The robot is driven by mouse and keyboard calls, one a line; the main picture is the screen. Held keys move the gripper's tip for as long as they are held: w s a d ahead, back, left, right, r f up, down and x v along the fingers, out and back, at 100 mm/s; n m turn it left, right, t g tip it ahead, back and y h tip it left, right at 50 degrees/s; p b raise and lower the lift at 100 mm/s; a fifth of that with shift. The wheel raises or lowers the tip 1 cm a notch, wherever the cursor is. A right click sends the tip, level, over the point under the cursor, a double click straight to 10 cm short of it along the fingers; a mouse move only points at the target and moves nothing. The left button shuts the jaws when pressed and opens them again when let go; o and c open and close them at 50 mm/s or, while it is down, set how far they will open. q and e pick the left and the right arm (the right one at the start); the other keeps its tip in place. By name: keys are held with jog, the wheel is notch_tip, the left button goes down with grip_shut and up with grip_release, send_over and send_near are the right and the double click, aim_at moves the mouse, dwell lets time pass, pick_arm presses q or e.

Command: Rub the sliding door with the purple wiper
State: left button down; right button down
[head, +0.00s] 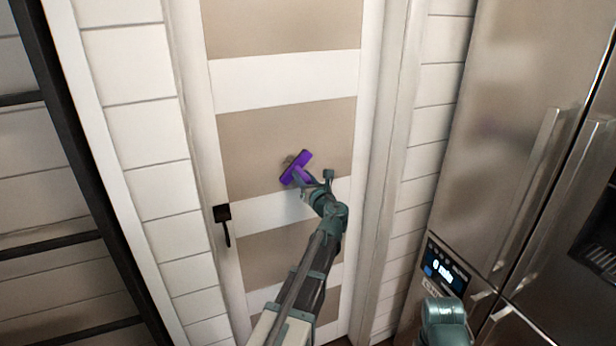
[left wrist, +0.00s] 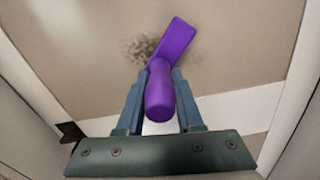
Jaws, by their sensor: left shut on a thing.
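The purple wiper (head: 296,168) is at the sliding door's beige middle panel in the head view. My left gripper (head: 312,181) is shut on its handle. In the left wrist view the handle of the wiper (left wrist: 160,92) sits between the two fingers of the gripper (left wrist: 160,98), with its flat head slanted at the door. The sliding door (head: 285,80) has beige panels and white cross rails. A dark smudge (left wrist: 141,48) shows on the panel beside the wiper head, partly hidden by it. I cannot tell whether the head touches the door.
A black door handle (head: 223,222) is on the door's left side. A steel fridge (head: 500,130) with a lit display stands at the right. A black ladder-like frame (head: 60,110) stands at the left. My right arm shows at the bottom right.

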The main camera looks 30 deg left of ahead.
pick_arm(q)
jog(key=s+a, duration=0.1)
jog(key=s, duration=0.1)
jog(key=s+a+r+p, duration=0.1)
jog(key=s+a, duration=0.1)
jog(key=shift+a, duration=0.25)
dwell(0.8)
jog(key=shift+w, duration=0.1)
jog(key=shift+w+d, duration=1.2)
jog(key=shift+w, duration=0.05)
jog(key=shift+w+d, duration=1)
jog(key=shift+w, duration=0.3)
jog(key=shift+w, duration=0.1)
jog(key=shift+w+d, duration=1.15)
jog(key=shift+w, duration=0.05)
